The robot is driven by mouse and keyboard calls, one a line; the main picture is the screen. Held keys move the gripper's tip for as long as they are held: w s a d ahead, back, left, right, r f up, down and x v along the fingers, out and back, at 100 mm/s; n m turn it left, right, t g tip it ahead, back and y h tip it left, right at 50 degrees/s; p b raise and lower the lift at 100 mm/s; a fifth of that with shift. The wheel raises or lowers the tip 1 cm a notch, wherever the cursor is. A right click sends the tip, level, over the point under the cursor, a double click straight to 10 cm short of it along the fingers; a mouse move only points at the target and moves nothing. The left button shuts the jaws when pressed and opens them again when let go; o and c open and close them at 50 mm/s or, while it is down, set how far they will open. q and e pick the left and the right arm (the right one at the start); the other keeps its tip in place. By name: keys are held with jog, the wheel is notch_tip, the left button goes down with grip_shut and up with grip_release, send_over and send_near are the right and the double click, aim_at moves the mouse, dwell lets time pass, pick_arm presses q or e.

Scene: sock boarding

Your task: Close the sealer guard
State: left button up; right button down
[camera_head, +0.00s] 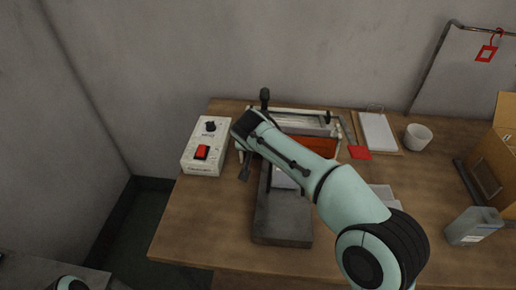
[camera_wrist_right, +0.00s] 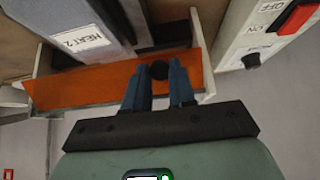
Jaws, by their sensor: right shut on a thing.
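The sealer (camera_head: 285,112) stands at the back of the wooden table, with an upright black lever at its rear. Its orange guard (camera_head: 318,146) shows partly past my right arm; the rest is hidden. In the right wrist view the guard (camera_wrist_right: 95,86) is a long orange panel between pale end plates, with a round black knob (camera_wrist_right: 158,70). My right gripper (camera_wrist_right: 159,92) is shut on the knob, its blue fingers on either side. In the head view the right gripper (camera_head: 246,165) is at the sealer's left front, mostly covered by my arm. My left gripper is out of view.
A white control box (camera_head: 206,147) with a red switch and black dial stands close left of my right gripper. A grey platform (camera_head: 283,215) lies in front of the sealer. A red card (camera_head: 360,153), notepad (camera_head: 378,133), white cup (camera_head: 418,137), bottle (camera_head: 474,226) and cardboard box (camera_head: 490,160) are to the right.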

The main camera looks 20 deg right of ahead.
jog(key=c, duration=0.9)
grip_release()
jog(key=p+v, duration=0.1)
jog(key=v, duration=1.2)
jog(key=shift+s+r, duration=0.1)
jog(key=shift+r, duration=0.1)
jog(key=shift+c, duration=0.2)
